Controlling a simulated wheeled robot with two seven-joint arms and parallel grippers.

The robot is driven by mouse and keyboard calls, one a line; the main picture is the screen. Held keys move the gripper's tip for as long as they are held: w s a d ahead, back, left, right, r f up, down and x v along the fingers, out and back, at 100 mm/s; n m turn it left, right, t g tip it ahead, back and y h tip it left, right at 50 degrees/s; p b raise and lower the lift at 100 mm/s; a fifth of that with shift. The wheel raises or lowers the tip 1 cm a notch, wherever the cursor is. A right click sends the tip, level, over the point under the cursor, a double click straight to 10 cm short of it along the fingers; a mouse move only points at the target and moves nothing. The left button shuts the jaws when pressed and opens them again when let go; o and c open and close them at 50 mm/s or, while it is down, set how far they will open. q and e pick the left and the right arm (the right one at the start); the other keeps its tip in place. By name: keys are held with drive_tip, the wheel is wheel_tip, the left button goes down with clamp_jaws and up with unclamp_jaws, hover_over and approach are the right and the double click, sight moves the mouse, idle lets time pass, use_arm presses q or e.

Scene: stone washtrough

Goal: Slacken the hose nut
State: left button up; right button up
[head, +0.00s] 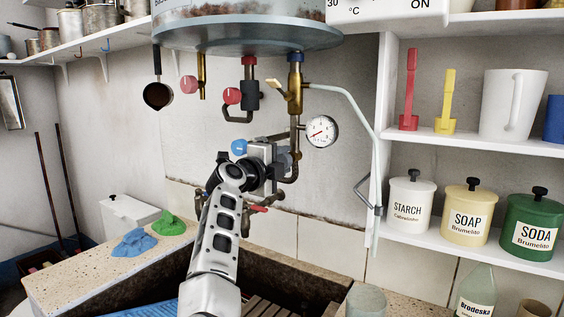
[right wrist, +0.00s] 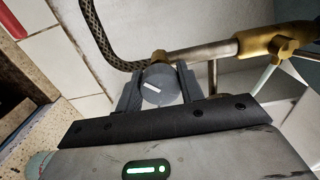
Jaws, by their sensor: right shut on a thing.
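In the right wrist view a round grey knob-like piece (right wrist: 158,88) with a white mark on its face sits between the two dark fingers of my right gripper (right wrist: 158,84), which is shut on it. A black braided hose (right wrist: 95,30) curves down to a small brass collar just behind this piece. I cannot tell for sure whether the grey piece is the hose nut. In the head view my right gripper (head: 268,168) is at the pipework below the boiler, and its own wrist hides much of the grip. My left gripper is in neither view.
The boiler (head: 247,32) hangs above, with a brass valve (head: 295,97) and a pressure gauge (head: 320,131) close to my gripper. The trough (head: 290,283) lies below. Shelves with labelled canisters (head: 466,212) stand at the right. Blue and green cloths (head: 135,243) lie at the left.

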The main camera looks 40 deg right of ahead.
drive_tip(key=o, duration=1)
drive_tip(key=shift+a, duration=0.1)
drive_tip(key=shift+s+a+f, duration=0.1)
drive_tip(key=shift+a, duration=0.25)
use_arm(q)
drive_tip(key=b, duration=0.1)
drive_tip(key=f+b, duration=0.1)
drive_tip(key=b, duration=0.1)
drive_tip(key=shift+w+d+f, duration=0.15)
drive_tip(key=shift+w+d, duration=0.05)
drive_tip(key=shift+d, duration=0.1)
use_arm(e)
drive_tip(key=v, duration=1.1)
